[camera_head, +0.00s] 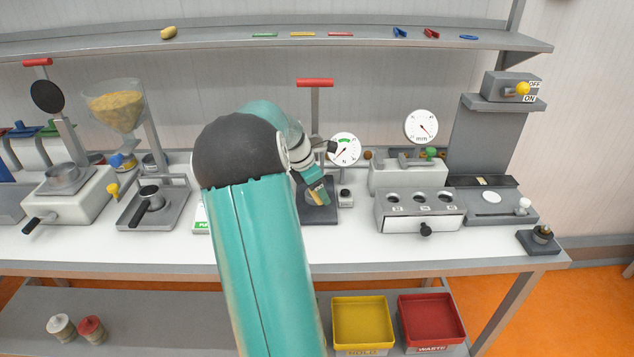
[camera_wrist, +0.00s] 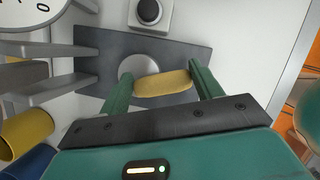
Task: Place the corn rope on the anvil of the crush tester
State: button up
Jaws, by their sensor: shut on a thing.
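The corn rope (camera_wrist: 163,83) is a short yellow piece gripped crosswise between the two green fingers of my gripper (camera_wrist: 163,90). In the head view the corn rope (camera_head: 317,197) shows small at the tip of my gripper (camera_head: 319,191). The crush tester (camera_head: 322,214) has a dark base plate, an upright post and a red handle; my arm hides part of it. In the wrist view its round grey anvil (camera_wrist: 138,66) lies beyond the corn rope, which overlaps its near edge in the picture. I cannot tell whether the rope touches the anvil.
A dial gauge (camera_head: 345,148) and a black button (camera_wrist: 149,11) stand beside the tester. To the right is a white unit with a drawer (camera_head: 420,222). A hopper station (camera_head: 115,105) and a press (camera_head: 70,195) stand left. Yellow (camera_head: 362,343) and red (camera_head: 430,341) bins sit below.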

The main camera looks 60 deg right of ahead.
jog(key=w+d, duration=0.1)
jog(key=d, duration=0.2)
jog(key=shift+w+d+f, duration=0.1)
jog(key=shift+w, duration=0.3)
jog(key=shift+f, duration=0.15)
jog(key=o, duration=0.7)
jog(key=v, duration=1.2)
jog(key=shift+w, duration=0.1)
